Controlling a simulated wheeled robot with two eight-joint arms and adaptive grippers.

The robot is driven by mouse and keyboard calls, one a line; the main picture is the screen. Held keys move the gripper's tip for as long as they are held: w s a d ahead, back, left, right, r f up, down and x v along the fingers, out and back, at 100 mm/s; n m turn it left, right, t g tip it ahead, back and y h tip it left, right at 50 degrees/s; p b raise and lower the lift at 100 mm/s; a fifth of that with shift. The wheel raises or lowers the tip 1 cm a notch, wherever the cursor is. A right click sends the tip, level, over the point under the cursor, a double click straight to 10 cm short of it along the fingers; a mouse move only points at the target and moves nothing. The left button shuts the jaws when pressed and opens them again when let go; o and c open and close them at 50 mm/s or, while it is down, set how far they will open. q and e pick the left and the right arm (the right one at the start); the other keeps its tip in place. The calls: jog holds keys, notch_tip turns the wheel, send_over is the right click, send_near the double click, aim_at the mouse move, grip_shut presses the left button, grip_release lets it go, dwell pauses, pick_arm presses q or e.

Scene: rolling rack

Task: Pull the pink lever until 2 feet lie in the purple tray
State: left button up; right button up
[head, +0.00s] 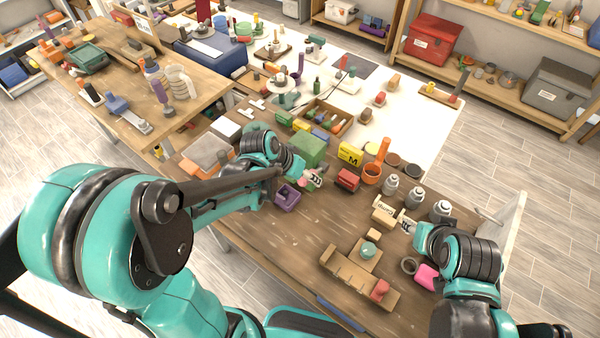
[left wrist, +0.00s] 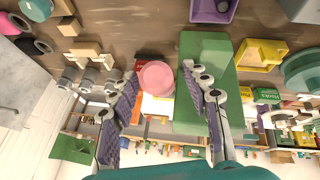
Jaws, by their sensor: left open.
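The pink lever (left wrist: 157,78) shows its round end between the two fingers of my left gripper (left wrist: 155,95) in the left wrist view. The fingers are open, with a gap on both sides of it. In the head view my left gripper (head: 314,178) is beside the green box (head: 308,148), and the fingers partly hide the lever. The green box (left wrist: 205,60) also shows in the left wrist view. The purple tray (head: 287,203) stands in front of the box; its rim also shows in the wrist view (left wrist: 213,18). I cannot make out any feet inside it.
My right gripper (head: 406,224) is close to a labelled tan box (head: 384,212); its opening is unclear. A yellow box (head: 350,154), a red block (head: 347,180) and grey bottles (head: 416,197) stand nearby. Bare wood lies in front of the tray.

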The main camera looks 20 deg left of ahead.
pick_arm(q)
jog(key=v, duration=1.1)
jog(key=shift+s+a+r, duration=0.15)
jog(key=shift+s+r, duration=0.05)
jog(key=shift+r, duration=0.1)
jog(key=shift+f, duration=0.1)
jog(key=s+a+f+n+t+y+b, duration=0.1)
jog(key=s+f+y+b, duration=0.1)
jog(key=s+f+b, duration=0.2)
jog(key=s+a+f+n+t+y+b, duration=0.1)
jog(key=s+f+b, duration=0.3)
jog(key=f+b, duration=0.5)
jog(key=shift+s+a+f+n+t+y, duration=0.2)
jog(key=shift+s+f+n+t+y, duration=0.1)
jog(key=shift+t+y, duration=0.1)
dwell(1.2)
